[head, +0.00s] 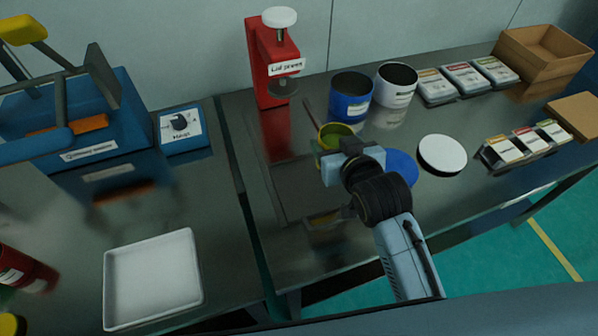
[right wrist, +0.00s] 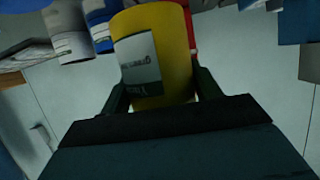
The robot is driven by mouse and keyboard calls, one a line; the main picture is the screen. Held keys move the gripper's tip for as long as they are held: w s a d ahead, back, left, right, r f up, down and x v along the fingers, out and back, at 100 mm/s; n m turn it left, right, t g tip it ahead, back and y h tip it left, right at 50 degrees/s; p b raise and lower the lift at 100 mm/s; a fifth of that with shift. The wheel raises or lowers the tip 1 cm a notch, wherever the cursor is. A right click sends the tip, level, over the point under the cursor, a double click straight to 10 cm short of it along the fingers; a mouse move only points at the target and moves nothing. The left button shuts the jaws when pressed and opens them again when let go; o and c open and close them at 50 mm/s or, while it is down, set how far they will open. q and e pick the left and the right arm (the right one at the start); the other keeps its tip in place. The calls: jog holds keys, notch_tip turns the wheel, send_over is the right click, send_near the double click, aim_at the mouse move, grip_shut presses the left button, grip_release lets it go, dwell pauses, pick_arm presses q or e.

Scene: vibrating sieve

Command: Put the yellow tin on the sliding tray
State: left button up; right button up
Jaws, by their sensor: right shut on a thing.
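The yellow tin (head: 334,131) is upright in the head view, with an open top, a yellow rim and a greenish inside. My right gripper (head: 340,150) is shut on it; the gripper hides much of its side. In the right wrist view the yellow tin (right wrist: 178,50) sits between the two fingers, its label facing the camera. A dark flat plate (head: 296,195), seemingly the sliding tray, lies on the table in front of the red lid press (head: 262,65). The tin is over or near its right edge; I cannot tell whether they touch. My left gripper is not in view.
A blue tin (head: 351,104) and a white tin (head: 397,88) stand behind the held tin. A blue disc (head: 402,165) and a white disc (head: 442,154) lie to its right. A white tray (head: 150,285) is on the left table, beyond a gap between the tables.

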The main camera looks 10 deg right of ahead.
jog(key=w+a, duration=0.2)
jog(key=a, duration=0.2)
jog(key=n+y, duration=0.1)
send_over(311, 183)
notch_tip(311, 183, down, 5)
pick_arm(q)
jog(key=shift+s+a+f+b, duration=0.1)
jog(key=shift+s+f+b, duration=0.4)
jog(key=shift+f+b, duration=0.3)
pick_arm(e)
jog(key=shift+f, duration=2.05)
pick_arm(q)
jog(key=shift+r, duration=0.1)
pick_arm(e)
jog(key=shift+f, duration=0.15)
jog(key=o, duration=1.1)
jog(key=shift+o, duration=0.4)
